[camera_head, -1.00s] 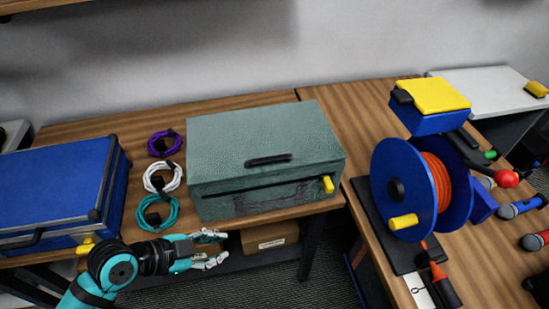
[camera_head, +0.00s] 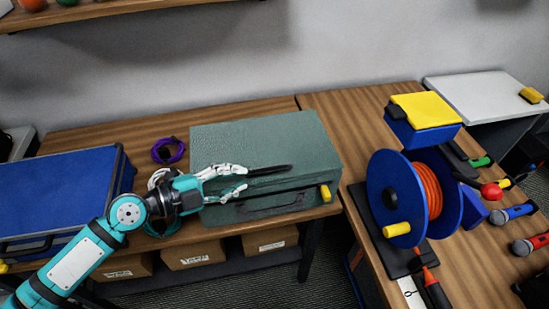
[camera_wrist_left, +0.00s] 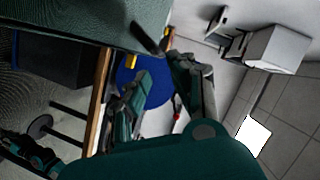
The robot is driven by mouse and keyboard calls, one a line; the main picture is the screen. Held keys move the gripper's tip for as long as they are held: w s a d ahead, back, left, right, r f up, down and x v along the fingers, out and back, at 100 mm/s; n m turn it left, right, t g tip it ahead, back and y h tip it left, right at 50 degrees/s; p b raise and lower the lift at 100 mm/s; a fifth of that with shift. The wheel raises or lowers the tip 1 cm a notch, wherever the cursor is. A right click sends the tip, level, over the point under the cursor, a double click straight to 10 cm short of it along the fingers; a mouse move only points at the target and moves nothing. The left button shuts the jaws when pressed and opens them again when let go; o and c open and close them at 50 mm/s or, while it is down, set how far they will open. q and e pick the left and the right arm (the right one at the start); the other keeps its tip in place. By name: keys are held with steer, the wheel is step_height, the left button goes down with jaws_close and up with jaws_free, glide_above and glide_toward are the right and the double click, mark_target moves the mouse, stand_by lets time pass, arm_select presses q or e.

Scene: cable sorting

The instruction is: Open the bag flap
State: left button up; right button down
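The bag is a grey-green box-like case (camera_head: 215,135) on the table, its flap closed, with a black handle (camera_head: 270,170) on the upper front edge. Its surface also shows in the left wrist view (camera_wrist_left: 80,20). My left gripper (camera_head: 246,178) is at the bag's front, fingers spread, one above the other. The upper finger is close beside the left end of the handle; I cannot tell whether it touches. In the left wrist view the handle end (camera_wrist_left: 147,40) is near the fingertips. A dark teal part of mine (camera_wrist_left: 30,150), perhaps my right gripper, shows at lower left, unclear.
A blue case (camera_head: 60,195) stands left, with a purple cable coil (camera_head: 168,150) and a white coil (camera_head: 155,176) between it and the bag. A blue reel with orange cable (camera_head: 430,190) stands right. Cardboard boxes (camera_head: 190,254) sit below the table.

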mark_target(266, 171)
arm_select(q)
steer(key=p+x, duration=0.4)
steer(key=x, duration=0.5)
steer(key=shift+w+d, duration=0.2)
steer(key=shift+d, duration=0.05)
steer(key=shift+w+d+f, duration=0.2)
steer(key=shift+d, duration=0.15)
jaws_close()
